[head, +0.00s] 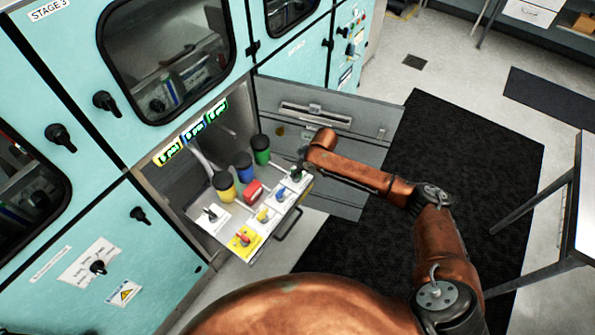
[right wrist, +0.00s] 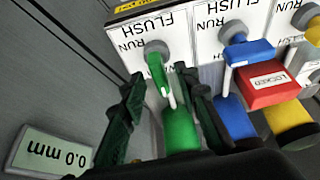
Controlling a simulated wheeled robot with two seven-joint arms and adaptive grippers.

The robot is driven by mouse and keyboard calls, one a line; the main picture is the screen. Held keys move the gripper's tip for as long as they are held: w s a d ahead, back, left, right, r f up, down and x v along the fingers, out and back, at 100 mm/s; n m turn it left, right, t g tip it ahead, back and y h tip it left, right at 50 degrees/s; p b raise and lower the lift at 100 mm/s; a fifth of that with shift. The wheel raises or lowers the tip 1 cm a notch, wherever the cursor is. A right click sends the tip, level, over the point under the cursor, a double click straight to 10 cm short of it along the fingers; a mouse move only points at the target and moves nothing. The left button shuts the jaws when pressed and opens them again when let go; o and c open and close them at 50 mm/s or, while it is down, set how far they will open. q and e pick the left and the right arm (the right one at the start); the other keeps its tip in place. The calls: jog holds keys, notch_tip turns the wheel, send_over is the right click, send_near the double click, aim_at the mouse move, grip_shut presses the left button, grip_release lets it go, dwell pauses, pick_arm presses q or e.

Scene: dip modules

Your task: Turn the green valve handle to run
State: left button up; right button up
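The green valve handle (right wrist: 157,72) sits on a white panel at the left end of the row in the right wrist view. It points down in that picture, away from the FLUSH lettering, with RUN printed left of its pivot. My right gripper (right wrist: 163,82) is open, with one dark finger on each side of the handle. The fingers look apart from it, though contact on the right side is hard to judge. In the head view the green handle (head: 296,175) is on the pulled-out panel, at the tip of my right arm. My left gripper is out of view.
Beside it are a blue handle (right wrist: 247,52) and a red LOCKED block (right wrist: 268,84). Green, blue and yellow capped bottles (head: 261,150) stand behind the panel. The open grey cabinet door (head: 340,150) is close to my right arm. A display reads 0.0 mm (right wrist: 50,150).

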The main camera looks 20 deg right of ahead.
jog(key=shift+f, duration=0.15)
grip_shut()
dwell(0.4)
